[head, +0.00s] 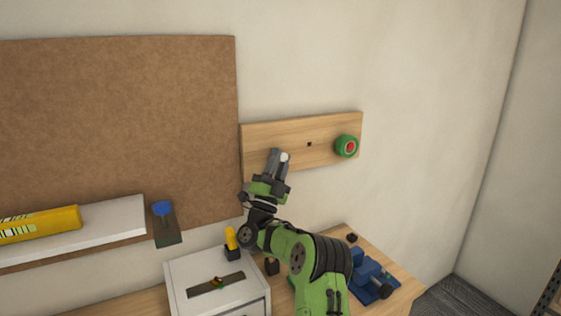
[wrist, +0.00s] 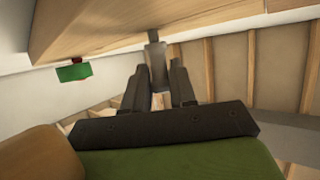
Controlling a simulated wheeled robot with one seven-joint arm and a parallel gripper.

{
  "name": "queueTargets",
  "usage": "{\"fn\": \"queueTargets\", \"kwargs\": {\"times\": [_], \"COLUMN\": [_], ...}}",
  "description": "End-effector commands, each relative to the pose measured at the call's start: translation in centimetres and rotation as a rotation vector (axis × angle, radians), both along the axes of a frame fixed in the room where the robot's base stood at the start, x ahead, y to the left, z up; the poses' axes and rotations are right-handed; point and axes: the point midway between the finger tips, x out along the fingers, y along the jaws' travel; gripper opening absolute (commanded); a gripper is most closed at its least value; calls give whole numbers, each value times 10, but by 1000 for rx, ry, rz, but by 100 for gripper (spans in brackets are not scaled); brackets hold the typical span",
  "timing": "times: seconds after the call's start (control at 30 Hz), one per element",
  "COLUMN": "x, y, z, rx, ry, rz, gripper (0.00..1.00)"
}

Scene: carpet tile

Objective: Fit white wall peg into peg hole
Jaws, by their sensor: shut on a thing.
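A wooden board (head: 265,135) is fixed on the wall, with a small dark square peg hole (head: 310,144) near its middle. My gripper (head: 279,160) is in front of the board's left part, left of and a little below the hole. It is shut on the white wall peg (head: 285,157), of which only a pale end shows in the head view. In the wrist view the peg (wrist: 156,62) stands out between the fingers (wrist: 162,85), its narrower dark tip close to the board (wrist: 100,25). I cannot tell whether the tip touches the board.
A green and red round thing (head: 346,146) sits on the board's right end. Below are a white cabinet (head: 220,280), a yellow-handled item (head: 231,240) and a blue vise-like tool (head: 370,275). A brown pinboard (head: 120,120) and a white shelf (head: 110,225) are at left.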

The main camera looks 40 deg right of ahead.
Motion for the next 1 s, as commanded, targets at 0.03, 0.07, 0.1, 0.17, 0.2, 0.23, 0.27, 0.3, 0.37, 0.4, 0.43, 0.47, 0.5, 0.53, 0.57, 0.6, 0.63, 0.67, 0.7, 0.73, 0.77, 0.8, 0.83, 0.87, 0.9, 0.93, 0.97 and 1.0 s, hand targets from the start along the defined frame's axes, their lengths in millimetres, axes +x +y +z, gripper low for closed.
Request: {"fn": "queueTargets", "kwargs": {"times": [0.03, 0.07, 0.1, 0.17, 0.2, 0.23, 0.27, 0.3, 0.37, 0.4, 0.43, 0.47, 0.5, 0.53, 0.57, 0.6, 0.63, 0.67, 0.7, 0.73, 0.77, 0.8, 0.83, 0.87, 0.9, 0.93, 0.97, 1.0], "x": [2, 2, 3, 5, 6, 6, 7, 8, 9, 10, 11, 12, 13, 13, 13, 13, 13, 13, 13, 13, 13, 13, 13, 13, 13, 13, 13, 13], "y": [0, 0, -1, -1, -2, -2, -2, -2, -3, -3, -4, -4, -4, -4, -4, -4, -4, -4, -4, -4, -4, -4, -4, -4, -4, -4, -4, -4], "z": [0, 0, 0, 0, 0, 1, 1, 1, 1, 1, 0, 0, 0, 0, 0, 0, 0, 0, 0, 0, 0, 0, 0, 0, 0, -1, -1, -1], "rx": [0, 0, 0, 0, 0, 0, 0, 0, 0, 1, 1, 1, 1, 0, 0, 0, 0, 0, 0, 0, 0, 0, 0, 1, 1, 1, 1, 1], "ry": [0, 0, -1, -1, -1, -1, -1, -1, -1, -1, -1, -1, -1, -1, -1, 0, 0, 0, 0, 0, 0, 0, 0, 1, 1, 1, 1, 1], "rz": [1, 1, 1, 1, 1, 1, 1, 0, 0, 0, 0, 0, 0, 1, 1, 1, 1, 1, 1, 1, 1, 1, 1, 2, 2, 2, 2, 2], "gripper": [0, 0, 0, 0, 0, 0, 0, 0, 0, 0, 0, 0, 0, 27, 32, 38, 42, 47, 53, 55, 55, 55, 55, 55, 55, 55, 55, 55]}}
